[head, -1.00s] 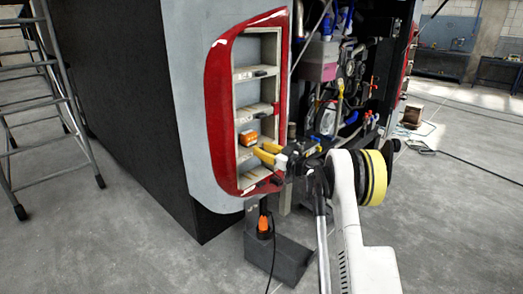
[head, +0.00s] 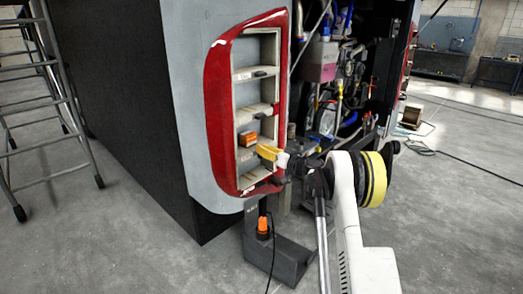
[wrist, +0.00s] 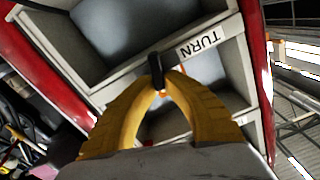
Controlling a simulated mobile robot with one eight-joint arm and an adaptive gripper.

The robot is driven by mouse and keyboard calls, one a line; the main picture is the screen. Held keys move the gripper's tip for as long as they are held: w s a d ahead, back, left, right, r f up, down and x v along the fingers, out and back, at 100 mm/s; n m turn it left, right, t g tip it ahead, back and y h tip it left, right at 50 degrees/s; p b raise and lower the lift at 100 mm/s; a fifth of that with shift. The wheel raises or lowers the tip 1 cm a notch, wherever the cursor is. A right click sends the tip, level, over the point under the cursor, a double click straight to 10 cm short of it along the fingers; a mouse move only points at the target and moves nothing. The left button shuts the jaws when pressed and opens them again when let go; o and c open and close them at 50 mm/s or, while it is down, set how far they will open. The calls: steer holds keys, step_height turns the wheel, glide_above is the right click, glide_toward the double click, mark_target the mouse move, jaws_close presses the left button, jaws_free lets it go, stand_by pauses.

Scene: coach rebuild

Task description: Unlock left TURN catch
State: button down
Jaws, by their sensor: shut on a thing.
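The red-rimmed panel (head: 222,110) on the coach corner holds a pale frame of stacked compartments. In the wrist view a small black catch (wrist: 155,66) sits on a pale crossbar beside a white label reading "TURN" (wrist: 203,42). My gripper (wrist: 161,90) has its yellow fingertips brought together on the lower end of this catch. In the head view my gripper (head: 268,153) is at the lower part of the frame, and its fingers hide the catch there. Whether the catch has rotated is hard to tell.
An orange box (head: 247,138) sits in a compartment just left of my fingers. The open engine bay (head: 345,90) with hoses and a pink-filled tank is to the right. A dark stand (head: 277,262) with an orange-topped item is below. A ladder (head: 60,95) stands at left.

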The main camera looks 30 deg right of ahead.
steer(key=m, duration=0.3)
steer(key=shift+w+d+f+m, duration=0.15)
steer(key=shift+d+m, duration=0.15)
steer(key=shift+m, duration=0.1)
steer(key=shift+w+d+f+m+b, duration=0.1)
steer(key=shift+f+m, duration=0.15)
steer(key=shift+m, duration=1.5)
steer(key=shift+s+d+f+m+b, duration=0.15)
steer(key=shift+f+m, duration=0.15)
steer(key=shift+m, duration=1.4)
steer(key=shift+w+d+f+m+b, duration=0.15)
steer(key=shift+f+m, duration=0.1)
steer(key=shift+m, duration=1.5)
steer(key=c, duration=1.5)
jaws_free()
steer(key=shift+a, duration=0.1)
